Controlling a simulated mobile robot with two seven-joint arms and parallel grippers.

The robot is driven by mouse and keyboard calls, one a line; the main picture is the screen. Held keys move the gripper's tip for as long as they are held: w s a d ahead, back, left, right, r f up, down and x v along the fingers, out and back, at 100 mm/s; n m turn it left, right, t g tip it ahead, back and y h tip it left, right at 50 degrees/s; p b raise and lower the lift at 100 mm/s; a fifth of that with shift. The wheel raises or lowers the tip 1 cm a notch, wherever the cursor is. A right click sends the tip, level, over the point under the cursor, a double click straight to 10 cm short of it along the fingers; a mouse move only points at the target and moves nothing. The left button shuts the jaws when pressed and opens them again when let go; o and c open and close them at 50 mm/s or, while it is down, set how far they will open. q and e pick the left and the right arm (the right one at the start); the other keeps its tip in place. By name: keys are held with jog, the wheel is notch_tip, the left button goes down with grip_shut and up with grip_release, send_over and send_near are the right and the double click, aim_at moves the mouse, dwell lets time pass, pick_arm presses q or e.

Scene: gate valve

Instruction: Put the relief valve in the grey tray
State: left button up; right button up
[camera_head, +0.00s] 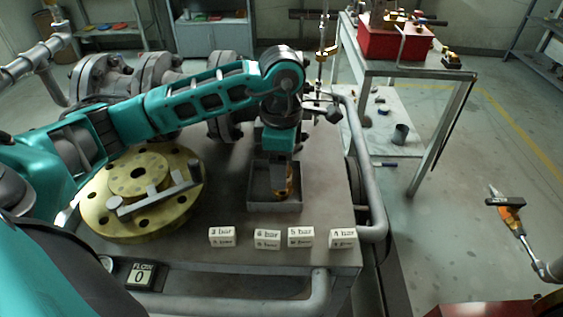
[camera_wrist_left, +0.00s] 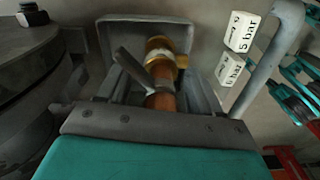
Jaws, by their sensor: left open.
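The relief valve (camera_head: 289,182), a brass and copper-coloured fitting, is inside the grey tray (camera_head: 274,207) on the bench. In the left wrist view, the valve (camera_wrist_left: 160,52) lies between the walls of the tray (camera_wrist_left: 105,45). My left gripper (camera_head: 278,183) points down into the tray with its jaws open beside the valve. The gripper partly hides the valve in the head view, and the valve's lower end is hidden in the wrist view. I cannot tell whether a finger touches it.
Several white bar-marked blocks (camera_head: 267,240) stand in front of the tray. A yellow flange (camera_head: 95,205) with a grey bar on it lies left. Grey pipe railing (camera_head: 374,190) edges the bench. A side table with a red box (camera_head: 394,45) stands back right.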

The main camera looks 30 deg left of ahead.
pick_arm(q)
notch_tip(320, 180, up, 12)
jog(key=shift+r+p, duration=0.2)
jog(key=shift+p, duration=0.55)
dwell(0.3)
